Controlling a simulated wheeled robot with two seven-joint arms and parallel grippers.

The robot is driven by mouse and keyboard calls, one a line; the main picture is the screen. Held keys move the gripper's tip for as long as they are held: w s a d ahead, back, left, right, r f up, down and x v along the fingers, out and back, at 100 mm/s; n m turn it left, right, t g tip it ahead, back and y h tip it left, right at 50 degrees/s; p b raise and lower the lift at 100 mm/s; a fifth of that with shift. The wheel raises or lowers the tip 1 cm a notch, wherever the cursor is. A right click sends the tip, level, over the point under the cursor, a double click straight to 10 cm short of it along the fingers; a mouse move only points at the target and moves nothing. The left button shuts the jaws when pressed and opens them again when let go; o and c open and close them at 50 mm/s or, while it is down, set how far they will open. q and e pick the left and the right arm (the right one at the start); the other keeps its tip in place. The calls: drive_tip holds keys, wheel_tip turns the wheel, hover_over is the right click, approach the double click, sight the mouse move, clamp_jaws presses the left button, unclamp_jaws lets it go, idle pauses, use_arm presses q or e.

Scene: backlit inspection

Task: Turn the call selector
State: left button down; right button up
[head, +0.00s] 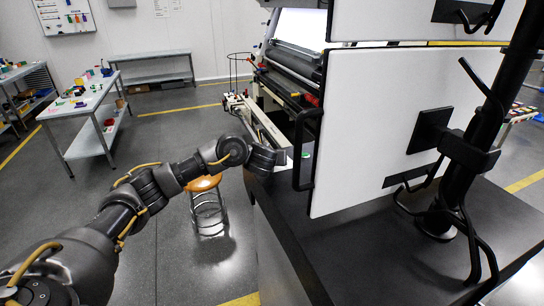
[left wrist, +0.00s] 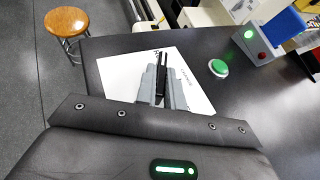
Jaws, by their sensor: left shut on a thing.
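My left gripper (left wrist: 162,84) reaches down over a white plate (left wrist: 122,73) with dark markings on the dark bench top. Its fingers are shut on a slim black piece (left wrist: 162,66), which appears to be the call selector's handle; the fingers hide most of it and its base. My right gripper is in neither view.
A green push button (left wrist: 218,68) sits right of the plate. A box with a green light (left wrist: 249,34) and a blue part stands beyond it. A large white panel (head: 370,120) stands close on the right. A wooden-topped stool (head: 203,183) is left of the bench.

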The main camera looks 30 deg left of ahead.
use_arm(q)
drive_tip(key=c, duration=1.5)
unclamp_jaws()
drive_tip(key=p+v, duration=0.6)
drive_tip(key=v, duration=0.3)
drive_tip(key=shift+r+p, duration=0.25)
drive_tip(key=shift+p, duration=0.1)
drive_tip(key=shift+s+d+r+p, duration=0.2)
drive_tip(key=shift+s+d+p, duration=0.05)
drive_tip(key=shift+s+p, duration=0.55)
drive_tip(key=shift+f, duration=0.1)
